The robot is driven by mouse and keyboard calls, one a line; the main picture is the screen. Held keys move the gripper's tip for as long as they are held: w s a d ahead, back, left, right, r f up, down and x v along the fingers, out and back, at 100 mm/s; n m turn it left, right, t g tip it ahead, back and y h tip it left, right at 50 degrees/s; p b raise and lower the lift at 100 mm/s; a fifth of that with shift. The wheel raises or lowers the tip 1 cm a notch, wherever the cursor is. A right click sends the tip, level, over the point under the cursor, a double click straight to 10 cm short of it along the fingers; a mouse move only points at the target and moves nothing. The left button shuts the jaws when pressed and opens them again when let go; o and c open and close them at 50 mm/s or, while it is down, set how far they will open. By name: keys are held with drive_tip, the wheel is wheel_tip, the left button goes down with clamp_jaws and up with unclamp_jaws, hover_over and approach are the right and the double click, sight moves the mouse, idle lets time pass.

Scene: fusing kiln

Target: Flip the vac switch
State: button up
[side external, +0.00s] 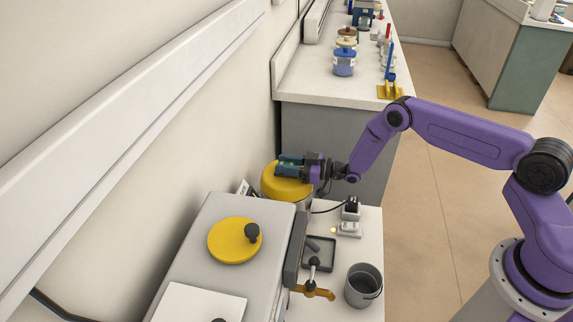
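No readable label marks the vac switch. A small pale box (348,229) on the bench right of the kiln looks like a switch or socket unit, and a dark fitting (351,206) stands just behind it. My gripper (288,165) points left, over the yellow top of a round canister (285,184) behind the kiln. Its two blue fingers look apart, with a yellowish patch showing between them. I cannot tell whether they touch the canister top. My gripper is left of and behind the pale box, clear of it.
The grey kiln (205,235) carries a yellow disc (233,241) with a black knob. An orange-brown lever (314,291), a dark tray (319,254) and a grey cup (363,286) crowd the bench's front. A black cable (327,210) runs near the dark fitting. Jars (344,62) stand on the far counter.

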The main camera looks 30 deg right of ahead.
drive_tip(key=c, duration=0.4)
drive_tip(key=shift+a+r+g+h, duration=0.1)
drive_tip(key=shift+g+h, duration=0.8)
drive_tip(key=o, duration=1)
drive_tip(key=shift+c, duration=0.2)
drive_tip(key=v, duration=1.7)
drive_tip(key=shift+s, duration=0.1)
